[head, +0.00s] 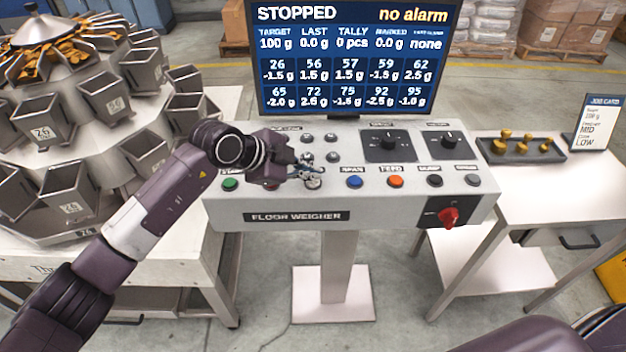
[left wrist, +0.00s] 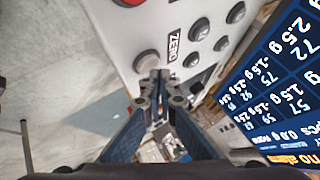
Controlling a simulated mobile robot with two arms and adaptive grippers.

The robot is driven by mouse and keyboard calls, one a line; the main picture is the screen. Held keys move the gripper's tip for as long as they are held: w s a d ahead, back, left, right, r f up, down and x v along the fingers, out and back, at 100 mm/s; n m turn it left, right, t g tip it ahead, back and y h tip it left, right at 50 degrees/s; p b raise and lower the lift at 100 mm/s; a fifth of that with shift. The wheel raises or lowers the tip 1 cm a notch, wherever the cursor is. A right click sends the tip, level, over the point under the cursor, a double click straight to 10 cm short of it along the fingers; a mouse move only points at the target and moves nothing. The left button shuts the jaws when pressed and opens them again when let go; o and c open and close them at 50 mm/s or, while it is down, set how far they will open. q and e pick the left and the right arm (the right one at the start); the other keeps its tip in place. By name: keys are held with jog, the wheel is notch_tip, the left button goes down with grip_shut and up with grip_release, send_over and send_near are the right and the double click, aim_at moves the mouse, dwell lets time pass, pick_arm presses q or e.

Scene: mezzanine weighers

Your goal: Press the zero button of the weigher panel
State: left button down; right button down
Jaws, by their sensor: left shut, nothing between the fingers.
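The weigher panel (head: 345,207) is a light grey console labelled FLOOR WEIGHER. Its grey round zero button (head: 313,184) sits in the front row, between the red button (head: 270,184) and the blue one, partly covered by my fingers. In the left wrist view the zero button (left wrist: 147,61) lies beside the ZERO label (left wrist: 175,41). My left gripper (head: 307,173) is shut and empty, its tips right at the zero button. In the left wrist view the shut fingertips (left wrist: 161,84) are just below the button; whether they touch it I cannot tell. My right gripper is not in view.
A green button (head: 230,184), blue button (head: 355,181) and orange button (head: 396,181) share the front row. A red rotary switch (head: 449,216) is on the front. Dials (head: 388,143) and a screen (head: 358,55) reading STOPPED stand behind. The multihead weigher (head: 90,110) is at left.

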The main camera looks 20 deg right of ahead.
aim_at(311, 182)
pick_arm(q)
jog(key=shift+f, duration=0.5)
dwell(0.9)
jog(key=shift+r+p, duration=0.65)
jog(key=shift+r, duration=0.25)
jog(key=shift+r, duration=0.1)
notch_tip(311, 182, up, 5)
jog(key=p, duration=0.4)
dwell(0.5)
